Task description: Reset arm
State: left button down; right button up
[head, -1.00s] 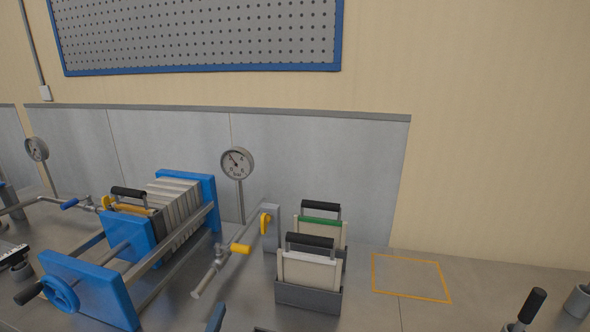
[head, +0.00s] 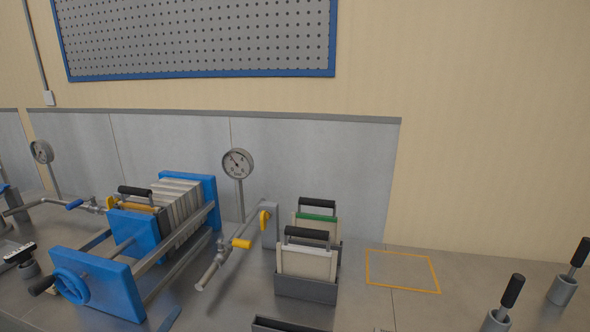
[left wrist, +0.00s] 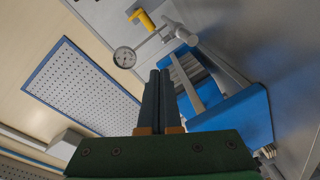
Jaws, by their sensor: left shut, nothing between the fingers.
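My left gripper (left wrist: 158,74) shows in the left wrist view with its two dark fingers side by side, shut and empty. In the head view only a small blue-grey tip of it (head: 170,319) rises at the bottom edge, in front of the blue-framed plate press (head: 110,285). It looks apart from the press, but the gap is hard to judge. The press also shows beyond the fingers in the left wrist view (left wrist: 235,115). My right gripper is in neither view.
A grey rack (head: 305,288) holds handled plates mid-bench. A pipe with a yellow lever (head: 241,244) and a gauge (head: 238,164) stand beside the press. A dark tray edge (head: 285,326) shows at the bottom. The yellow-outlined square (head: 402,271) is bare. Black-handled tools (head: 512,291) stand right.

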pick_arm(q)
jog(key=a+r+m, duration=0.3)
jog(key=a+m, duration=0.2)
jog(key=s+a+f+m+g+y, duration=0.25)
jog(key=s+a+f+g, duration=0.2)
jog(key=a+f, duration=0.5)
jog(key=s+a+f+m+g+y, duration=0.25)
jog(key=s+a+f+y, duration=0.2)
jog(key=a+f, duration=0.5)
jog(key=s+a+f+m+g+y, duration=0.2)
jog(key=s+a+f+m+g, duration=0.3)
jog(key=s, duration=0.7)
jog(key=s+a+f+m+g+y, duration=0.1)
jog(key=s+a+f+g+y, duration=0.15)
jog(key=s+a, duration=0.8)
jog(key=s+d+f+n+g+h, duration=0.1)
jog(key=s+d+f+h, duration=0.1)
jog(key=d+f, duration=0.45)
jog(key=s+d+f+h, duration=0.2)
jog(key=d+f, duration=0.1)
jog(key=d, duration=0.7)
jog(key=s+d+f+n+g+h, duration=0.1)
jog(key=s+d+f, duration=0.1)
jog(key=d+f, duration=0.45)
jog(key=s+d+f+n+h, duration=0.1)
jog(key=d+h, duration=0.3)
jog(key=d, duration=1.8)
jog(key=shift+s+d+f, duration=0.2)
jog(key=shift+d+f, duration=0.15)
jog(key=shift+f, duration=0.3)
